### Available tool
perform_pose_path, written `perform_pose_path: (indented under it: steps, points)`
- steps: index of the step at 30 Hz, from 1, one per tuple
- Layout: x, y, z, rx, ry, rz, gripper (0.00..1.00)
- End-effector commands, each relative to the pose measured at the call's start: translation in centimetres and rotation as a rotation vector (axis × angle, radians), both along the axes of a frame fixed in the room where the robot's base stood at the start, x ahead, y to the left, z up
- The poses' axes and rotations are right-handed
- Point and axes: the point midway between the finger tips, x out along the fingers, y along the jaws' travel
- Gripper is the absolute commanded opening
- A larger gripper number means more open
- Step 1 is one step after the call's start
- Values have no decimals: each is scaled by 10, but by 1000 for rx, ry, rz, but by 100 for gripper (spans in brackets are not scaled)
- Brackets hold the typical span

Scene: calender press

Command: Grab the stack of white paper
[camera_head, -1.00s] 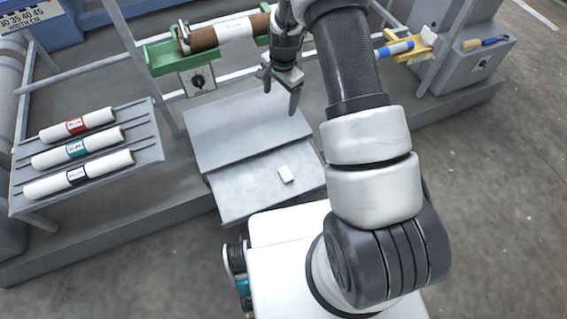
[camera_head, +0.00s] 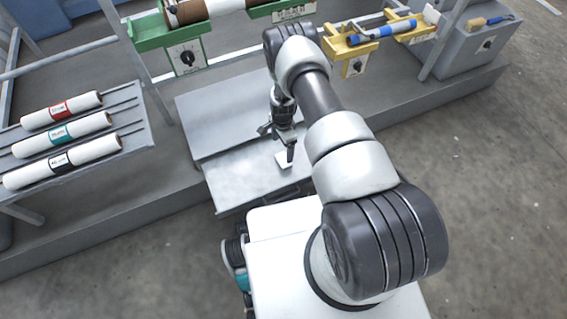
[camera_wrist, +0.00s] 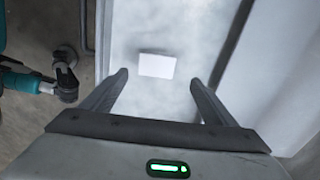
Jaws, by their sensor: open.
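The stack of white paper (camera_head: 284,160) lies on the lower grey metal shelf (camera_head: 235,185) in the head view, partly hidden behind a gripper finger. In the wrist view the white paper (camera_wrist: 157,65) lies flat, beyond and between my fingertips. My gripper (camera_head: 277,142) is above the shelf, close to the paper in the head view. In the wrist view my gripper (camera_wrist: 158,78) is open and empty, its two fingers apart on either side of the paper's line. The exact height above the paper cannot be told.
A higher grey metal panel (camera_head: 225,105) adjoins the shelf at the back. White rolls with red, teal and black labels (camera_head: 65,130) rest on a rack at left. A green holder (camera_head: 150,35) and a yellow holder (camera_head: 345,45) stand behind. The shelf around the paper is bare.

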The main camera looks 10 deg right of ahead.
Motion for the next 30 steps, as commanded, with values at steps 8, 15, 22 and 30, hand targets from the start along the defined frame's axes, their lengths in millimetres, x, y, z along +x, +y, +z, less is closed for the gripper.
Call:
perform_pose_path:
  steps: [8,15,22,30]
  points:
    - [0,0,-25,0,-1,0,80]
    - [-6,-5,-52,-1,2,-2,80]
    - [-7,-5,-77,0,0,0,80]
    - [-7,-5,-76,0,0,0,67]
